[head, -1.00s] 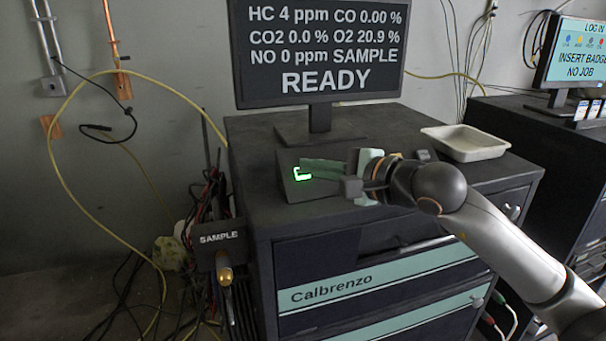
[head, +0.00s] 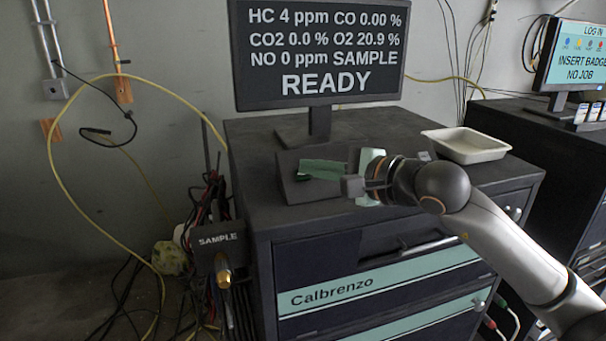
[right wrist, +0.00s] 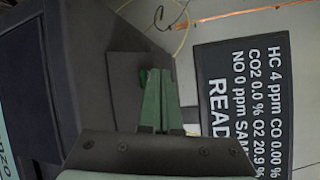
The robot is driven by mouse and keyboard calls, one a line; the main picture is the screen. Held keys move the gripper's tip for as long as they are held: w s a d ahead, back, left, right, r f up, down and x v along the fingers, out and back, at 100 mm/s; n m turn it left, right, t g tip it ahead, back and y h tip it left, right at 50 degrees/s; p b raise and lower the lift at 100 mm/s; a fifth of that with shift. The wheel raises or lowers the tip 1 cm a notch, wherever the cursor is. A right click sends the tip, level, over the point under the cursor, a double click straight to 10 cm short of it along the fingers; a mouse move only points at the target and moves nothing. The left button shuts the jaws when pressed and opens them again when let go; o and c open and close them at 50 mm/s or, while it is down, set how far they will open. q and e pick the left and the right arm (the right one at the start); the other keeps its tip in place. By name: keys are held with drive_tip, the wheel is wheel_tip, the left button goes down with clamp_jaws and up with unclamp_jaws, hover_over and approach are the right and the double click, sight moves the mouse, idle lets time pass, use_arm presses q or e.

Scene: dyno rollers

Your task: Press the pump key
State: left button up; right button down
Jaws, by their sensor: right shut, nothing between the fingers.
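A dark sloped key box (head: 290,190) stands on the cabinet top below the monitor. My right gripper (head: 303,171) is in front of its face, with the green fingers together and empty. The fingertips lie over the left part of the face, where no green light shows. I cannot make out the pump key, and I cannot tell whether the tips touch the face. In the right wrist view the closed green fingers (right wrist: 153,75) lie in front of the dark box face (right wrist: 125,85). My left gripper is not in view.
The monitor (head: 320,55) behind the box reads READY and SAMPLE. A pale tray (head: 465,145) sits on the cabinet (head: 300,250) to the right. A SAMPLE holder (head: 218,241) with a brass-tipped probe and loose cables are at the cabinet's left side.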

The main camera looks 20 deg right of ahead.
drive_tip(key=shift+s+r, duration=0.15)
drive_tip(key=shift+s+d+r+p, duration=0.1)
drive_tip(key=shift+s+r+p, duration=0.25)
drive_tip(key=shift+s+r, duration=0.7)
drive_tip(key=shift+s+r+p, duration=0.3)
drive_tip(key=shift+s+r, duration=0.5)
drive_tip(key=shift+r, duration=0.35)
